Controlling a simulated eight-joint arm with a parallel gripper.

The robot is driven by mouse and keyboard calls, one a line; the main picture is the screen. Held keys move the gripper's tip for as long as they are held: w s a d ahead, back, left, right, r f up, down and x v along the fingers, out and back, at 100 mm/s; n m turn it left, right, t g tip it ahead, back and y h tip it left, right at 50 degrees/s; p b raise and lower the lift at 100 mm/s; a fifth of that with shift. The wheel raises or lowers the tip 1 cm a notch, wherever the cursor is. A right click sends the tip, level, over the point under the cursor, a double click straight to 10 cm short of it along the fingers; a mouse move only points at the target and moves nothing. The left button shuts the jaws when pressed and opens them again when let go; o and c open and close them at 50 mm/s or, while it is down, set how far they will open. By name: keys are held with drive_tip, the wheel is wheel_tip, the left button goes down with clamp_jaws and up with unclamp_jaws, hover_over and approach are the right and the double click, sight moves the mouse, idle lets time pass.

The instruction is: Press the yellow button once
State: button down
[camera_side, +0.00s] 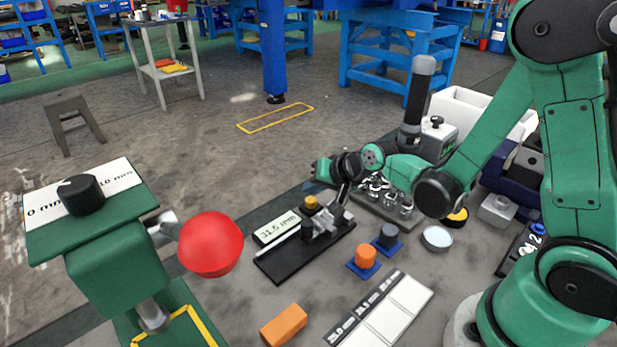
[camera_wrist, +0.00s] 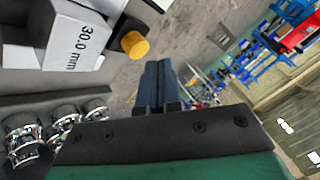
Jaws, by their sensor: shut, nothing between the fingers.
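The yellow button (camera_side: 310,202) is a small round yellow cap on the black gauge device (camera_side: 290,264), beside a display box (camera_side: 277,229) with a mm reading. In the wrist view the yellow button (camera_wrist: 134,45) shows just beyond and left of my fingertips, next to a white block marked 30.0 mm (camera_wrist: 72,40). My gripper (camera_side: 335,212) points down beside the metal slide of the device, to the right of the button. In the wrist view my gripper (camera_wrist: 157,66) has its dark fingers together and empty. A gap shows between them and the button; contact cannot be confirmed.
Shiny metal cylinders (camera_side: 390,194) stand in a tray behind my gripper. Orange (camera_side: 365,256) and dark (camera_side: 388,235) knobs on blue bases stand to the right of the device. A red ball-shaped knob (camera_side: 211,244) on a green stand is at left. An orange block (camera_side: 284,326) lies in front.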

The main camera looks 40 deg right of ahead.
idle(0.5)
drive_tip(key=shift+r, duration=2.5)
drive_tip(key=n+g+h, duration=0.1)
drive_tip(key=n+g, duration=0.1)
drive_tip(key=n, duration=0.6)
approach(314, 202)
drive_tip(key=s+a+r, duration=0.2)
drive_tip(key=s+r, duration=0.3)
drive_tip(key=shift+d+r, duration=0.15)
drive_tip(key=shift+d, duration=0.05)
